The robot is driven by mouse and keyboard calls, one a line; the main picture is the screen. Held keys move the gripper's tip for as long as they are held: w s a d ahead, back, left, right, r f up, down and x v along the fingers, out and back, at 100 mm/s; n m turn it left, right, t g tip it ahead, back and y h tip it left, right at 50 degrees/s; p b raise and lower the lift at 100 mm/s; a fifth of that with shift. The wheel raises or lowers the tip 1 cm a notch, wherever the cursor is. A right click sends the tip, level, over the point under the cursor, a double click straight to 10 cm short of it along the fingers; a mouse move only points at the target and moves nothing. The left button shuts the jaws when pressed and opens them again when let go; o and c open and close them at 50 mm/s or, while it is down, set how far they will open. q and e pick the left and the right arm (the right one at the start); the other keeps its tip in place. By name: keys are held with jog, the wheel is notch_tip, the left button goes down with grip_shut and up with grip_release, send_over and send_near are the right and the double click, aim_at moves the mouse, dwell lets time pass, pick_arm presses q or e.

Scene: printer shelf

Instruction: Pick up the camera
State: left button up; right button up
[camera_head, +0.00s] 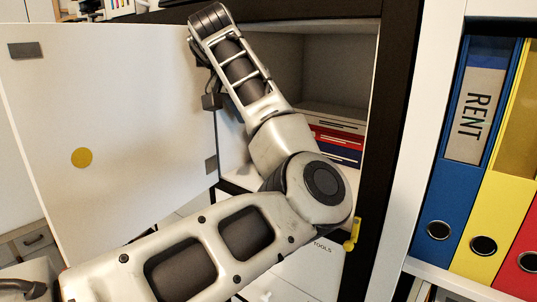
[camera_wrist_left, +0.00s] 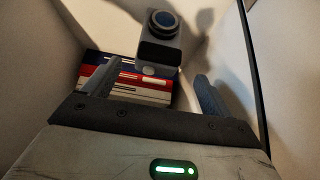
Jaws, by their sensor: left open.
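The camera (camera_wrist_left: 160,40), a dark grey block with a round blue-tinted lens, shows in the left wrist view just beyond my left gripper (camera_wrist_left: 157,73). The gripper is open, with one finger on each side of the view and nothing held between them. The camera appears ahead of the fingertips; I cannot tell the exact gap. In the head view my left arm reaches up across the open cabinet, and its forearm hides much of the interior. I cannot make out the camera or the gripper clearly there. My right gripper is not in view.
A stack of red, white and blue books (camera_head: 338,138) lies inside the cabinet; the books (camera_wrist_left: 126,78) also show in the wrist view. The open white door (camera_head: 120,110) stands left of my arm. Binders (camera_head: 465,150) fill a shelf at the right.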

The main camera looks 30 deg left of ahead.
pick_arm(q)
jog(key=shift+d+x, duration=0.2)
jog(key=shift+x, duration=2.8)
jog(key=shift+w+r, duration=0.1)
jog(key=c, duration=1.2)
jog(key=shift+c, duration=0.6)
jog(key=shift+r, duration=0.15)
